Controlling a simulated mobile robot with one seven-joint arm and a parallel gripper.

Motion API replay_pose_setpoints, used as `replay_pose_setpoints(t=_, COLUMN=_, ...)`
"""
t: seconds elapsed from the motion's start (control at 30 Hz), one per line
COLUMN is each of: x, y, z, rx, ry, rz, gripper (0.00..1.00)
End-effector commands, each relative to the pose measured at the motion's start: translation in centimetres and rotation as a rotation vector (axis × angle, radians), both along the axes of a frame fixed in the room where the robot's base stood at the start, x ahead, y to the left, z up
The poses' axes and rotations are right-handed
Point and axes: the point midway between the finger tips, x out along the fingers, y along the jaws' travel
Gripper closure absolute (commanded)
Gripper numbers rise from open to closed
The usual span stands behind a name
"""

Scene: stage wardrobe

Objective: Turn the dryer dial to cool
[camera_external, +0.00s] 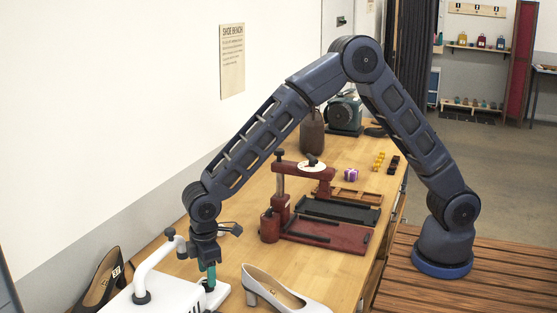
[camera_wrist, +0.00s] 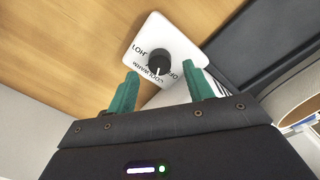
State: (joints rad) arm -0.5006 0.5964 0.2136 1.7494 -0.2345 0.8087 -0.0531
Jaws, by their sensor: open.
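The dryer (camera_external: 150,296) is a white unit with a curved white tube at the bottom left of the outside view. Its dial (camera_wrist: 158,60) is a round black knob on a white plate (camera_wrist: 150,28) with printed words around it, seen upside down in the wrist view. A pale pointer line on the knob points down in that view, toward the lettering between my fingers. My gripper (camera_wrist: 161,73) is open, with teal fingers spread on either side below the knob. In the outside view my gripper (camera_external: 208,277) points down beside the dryer; the dial is hardly visible there.
A dark red press (camera_external: 320,232) is behind on the wooden bench (camera_external: 240,188). A brown bottle (camera_external: 312,133) stands farther back. The wall runs along the left.

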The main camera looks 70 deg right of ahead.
Motion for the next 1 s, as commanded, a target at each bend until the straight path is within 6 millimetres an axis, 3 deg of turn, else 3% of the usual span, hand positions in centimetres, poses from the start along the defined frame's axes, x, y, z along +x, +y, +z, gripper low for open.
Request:
replay_pose_setpoints(t=0.2, x=0.0, y=0.1, z=4.2, rx=0.001, ry=-0.003, rz=0.0, gripper=0.48)
replay_pose_setpoints(t=0.4, x=-0.2, y=0.2, z=6.7, rx=0.001, ry=-0.002, rz=0.0, gripper=0.48)
replay_pose_setpoints(t=1.0, x=-0.3, y=-0.5, z=8.4, rx=0.001, ry=-0.006, rz=-0.009, gripper=0.48)
